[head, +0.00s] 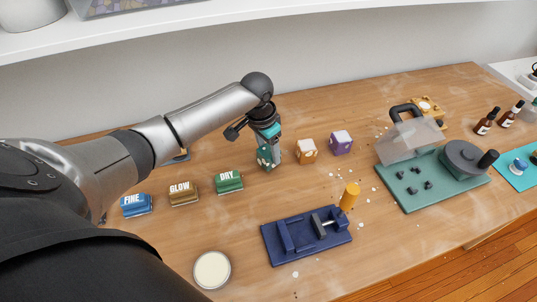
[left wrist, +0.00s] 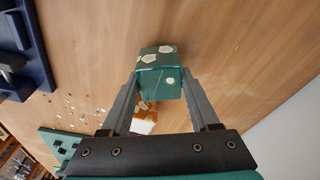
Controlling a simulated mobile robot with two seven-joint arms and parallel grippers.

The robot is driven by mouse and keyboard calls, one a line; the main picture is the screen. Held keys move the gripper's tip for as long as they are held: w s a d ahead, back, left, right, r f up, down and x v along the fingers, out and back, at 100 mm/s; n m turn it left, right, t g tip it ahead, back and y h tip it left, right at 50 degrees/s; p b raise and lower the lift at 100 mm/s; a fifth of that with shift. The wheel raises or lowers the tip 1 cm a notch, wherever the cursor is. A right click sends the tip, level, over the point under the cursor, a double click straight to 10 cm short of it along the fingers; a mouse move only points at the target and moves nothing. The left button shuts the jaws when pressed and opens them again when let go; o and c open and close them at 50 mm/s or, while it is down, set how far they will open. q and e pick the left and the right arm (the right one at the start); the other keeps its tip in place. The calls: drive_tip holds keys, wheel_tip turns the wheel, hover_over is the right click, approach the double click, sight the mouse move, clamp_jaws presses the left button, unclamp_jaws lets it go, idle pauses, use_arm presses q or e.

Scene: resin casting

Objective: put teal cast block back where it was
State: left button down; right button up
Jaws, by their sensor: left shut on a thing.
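The teal cast block (head: 265,158), dark teal with pale patches, is at the back middle of the bench in the head view, left of an orange block. My left gripper (head: 270,150) points down over it and is shut on it. In the left wrist view the block (left wrist: 160,75) sits between the two fingertips of the left gripper (left wrist: 162,84). I cannot tell whether the block touches the bench. My right gripper does not show.
An orange block (head: 307,151) and a purple block (head: 341,142) stand to the right. Blocks labelled FIRE (head: 136,205), GLOW (head: 183,194) and DRY (head: 228,182) lie left. A blue vise (head: 286,238) is in front. A green board (head: 420,198) is at right.

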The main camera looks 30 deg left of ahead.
sight(264, 154)
use_arm(q)
drive_tip(key=shift+f, duration=0.65)
drive_tip(key=shift+f, duration=0.1)
drive_tip(key=shift+c, duration=0.6)
unclamp_jaws()
drive_tip(key=r+p, duration=0.1)
drive_tip(key=r, duration=0.2)
drive_tip(key=s+r+p, duration=0.1)
drive_tip(key=r, duration=0.3)
drive_tip(key=r+p, duration=0.1)
drive_tip(key=r, duration=0.3)
drive_tip(key=shift+s+a+r, duration=0.15)
drive_tip(key=shift+s+a, duration=0.1)
drive_tip(key=shift+s+r, duration=0.1)
drive_tip(key=shift+r, duration=0.35)
drive_tip(key=shift+f, duration=0.1)
